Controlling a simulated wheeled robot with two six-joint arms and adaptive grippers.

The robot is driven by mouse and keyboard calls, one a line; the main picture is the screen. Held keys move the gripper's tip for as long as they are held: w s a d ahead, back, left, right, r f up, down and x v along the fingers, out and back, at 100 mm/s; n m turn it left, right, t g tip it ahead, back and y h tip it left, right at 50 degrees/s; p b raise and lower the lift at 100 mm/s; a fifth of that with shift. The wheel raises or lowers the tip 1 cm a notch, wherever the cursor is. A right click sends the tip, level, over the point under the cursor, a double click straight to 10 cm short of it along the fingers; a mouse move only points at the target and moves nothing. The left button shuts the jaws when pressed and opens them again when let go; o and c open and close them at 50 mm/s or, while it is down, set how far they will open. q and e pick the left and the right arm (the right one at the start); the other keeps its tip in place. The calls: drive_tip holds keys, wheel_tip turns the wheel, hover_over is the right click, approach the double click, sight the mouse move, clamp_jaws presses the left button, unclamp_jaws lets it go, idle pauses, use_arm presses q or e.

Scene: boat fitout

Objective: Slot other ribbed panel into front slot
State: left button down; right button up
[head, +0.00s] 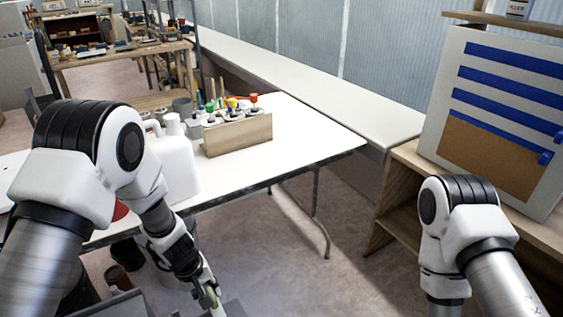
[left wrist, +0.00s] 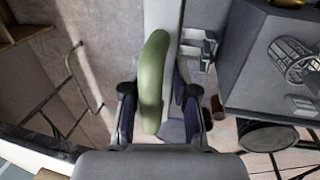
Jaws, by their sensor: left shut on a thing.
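My left gripper (head: 207,292) hangs low beside the white table in the head view, pointing down. In the left wrist view the gripper (left wrist: 160,110) is shut on a rounded green grip piece (left wrist: 153,80). A flat grey piece (left wrist: 162,20) lies along and behind the green piece; I cannot tell whether it is the ribbed panel or joined to the grip. A small grey fitting with openings (left wrist: 200,48) is right of the gripper. I cannot make out the front slot for certain. My right arm shows, but its gripper is out of view.
The white table (head: 300,140) carries a wooden tool rack (head: 238,135) and a white jug (head: 178,165). A wooden shelf unit with a blue-striped board (head: 500,120) stands at the right. A dark grey box (left wrist: 275,70) is close right of the left gripper.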

use_arm(q)
wheel_tip(320, 180, up, 10)
drive_tip(key=s+a+m+g+p, duration=0.1)
drive_tip(key=m+p, duration=0.3)
drive_tip(key=m, duration=0.2)
drive_tip(key=shift+s+a, duration=0.15)
drive_tip(key=shift+a, duration=0.2)
